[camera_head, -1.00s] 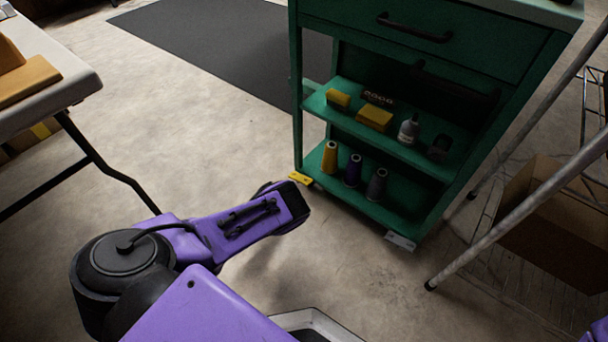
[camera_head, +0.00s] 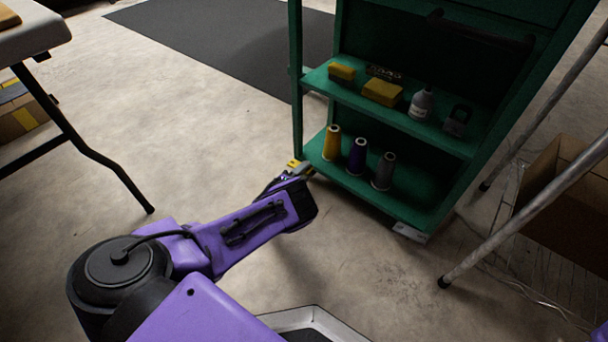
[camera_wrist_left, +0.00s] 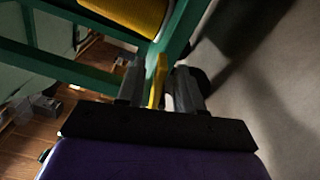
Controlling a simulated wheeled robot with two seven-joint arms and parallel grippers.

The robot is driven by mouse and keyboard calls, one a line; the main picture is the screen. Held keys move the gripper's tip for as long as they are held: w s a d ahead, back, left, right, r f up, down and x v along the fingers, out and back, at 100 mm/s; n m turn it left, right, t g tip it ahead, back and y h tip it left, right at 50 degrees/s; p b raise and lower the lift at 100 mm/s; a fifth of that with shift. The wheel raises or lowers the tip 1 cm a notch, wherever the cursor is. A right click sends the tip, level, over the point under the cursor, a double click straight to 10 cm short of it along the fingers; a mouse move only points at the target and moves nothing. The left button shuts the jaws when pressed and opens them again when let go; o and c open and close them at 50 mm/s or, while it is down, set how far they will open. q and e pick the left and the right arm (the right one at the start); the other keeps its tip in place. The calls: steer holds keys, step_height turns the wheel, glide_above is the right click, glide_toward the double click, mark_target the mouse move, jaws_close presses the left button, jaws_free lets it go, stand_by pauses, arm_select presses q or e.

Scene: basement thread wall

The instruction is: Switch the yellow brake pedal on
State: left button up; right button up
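The yellow brake pedal (camera_head: 293,163) is low at the front left corner of the green cart (camera_head: 297,85), by the floor. It is partly hidden by my left gripper (camera_head: 298,174), which is at that corner. In the left wrist view the yellow pedal (camera_wrist_left: 157,78) shows edge-on between the two dark fingers of the left gripper (camera_wrist_left: 160,88). The fingers stand apart, with a gap seen on each side of the pedal. A dark caster wheel (camera_wrist_left: 200,80) is just beyond the right finger. My right gripper is not in view.
Cones of thread (camera_head: 358,156) stand on the cart's bottom shelf, above and right of the gripper. A grey pedal (camera_head: 410,232) is at the cart's right corner. A metal ladder leg (camera_head: 520,220) and a cardboard box (camera_head: 575,205) are at right.

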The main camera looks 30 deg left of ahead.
arm_select(q)
jaws_close()
steer(key=shift+d+f+m, duration=0.1)
steer(key=shift+f+m, duration=0.1)
steer(key=shift+m, duration=0.9)
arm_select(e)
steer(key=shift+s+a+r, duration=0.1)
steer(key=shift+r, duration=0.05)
arm_select(q)
steer(key=m, duration=0.1)
steer(key=f+m, duration=0.1)
steer(key=m, duration=0.1)
steer(key=shift+d, duration=0.1)
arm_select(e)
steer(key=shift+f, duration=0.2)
arm_select(q)
jaws_free()
